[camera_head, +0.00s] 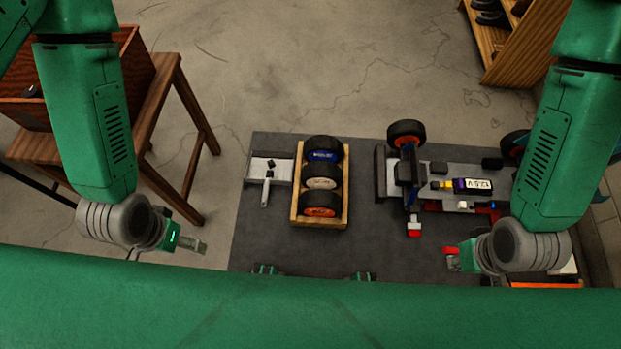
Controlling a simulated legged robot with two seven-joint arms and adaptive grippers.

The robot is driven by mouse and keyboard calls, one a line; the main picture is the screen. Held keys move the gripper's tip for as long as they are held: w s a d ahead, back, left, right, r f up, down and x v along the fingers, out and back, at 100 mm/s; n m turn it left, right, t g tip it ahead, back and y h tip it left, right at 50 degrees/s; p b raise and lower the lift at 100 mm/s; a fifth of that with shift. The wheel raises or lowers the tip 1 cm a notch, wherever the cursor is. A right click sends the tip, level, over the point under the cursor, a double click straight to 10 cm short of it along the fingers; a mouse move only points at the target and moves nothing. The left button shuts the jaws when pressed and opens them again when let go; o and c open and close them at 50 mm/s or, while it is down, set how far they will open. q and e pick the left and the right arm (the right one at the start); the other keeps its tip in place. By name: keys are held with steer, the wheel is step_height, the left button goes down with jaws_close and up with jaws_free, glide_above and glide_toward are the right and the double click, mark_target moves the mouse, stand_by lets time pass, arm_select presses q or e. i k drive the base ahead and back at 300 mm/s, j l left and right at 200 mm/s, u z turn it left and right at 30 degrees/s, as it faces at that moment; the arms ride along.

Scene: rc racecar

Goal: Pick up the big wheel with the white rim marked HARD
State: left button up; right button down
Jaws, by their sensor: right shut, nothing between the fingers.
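The big wheel with the white rim (322,183) lies in the middle slot of a small wooden tray (299,210), between a blue-rimmed wheel (323,155) and an orange-rimmed wheel (320,209). The lettering on its rim is too small to read. My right gripper (455,263) is shut and empty, well to the right of the tray and lower in the picture. My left gripper (197,247) is to the left of the dark mat, away from the wheels. I cannot tell whether its fingers are open.
The tray stands on a dark mat (262,227). A grey part with a handle (268,179) lies left of it. The partly built racecar (459,182) lies to the right, with a black wheel (406,134) mounted. A wooden table (178,120) stands at left, shelves (490,45) at upper right.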

mark_target(325, 176)
steer(key=i+j+z, duration=0.25)
steer(key=z, duration=0.15)
steer(key=i+j+z, duration=0.35)
steer(key=k, duration=0.1)
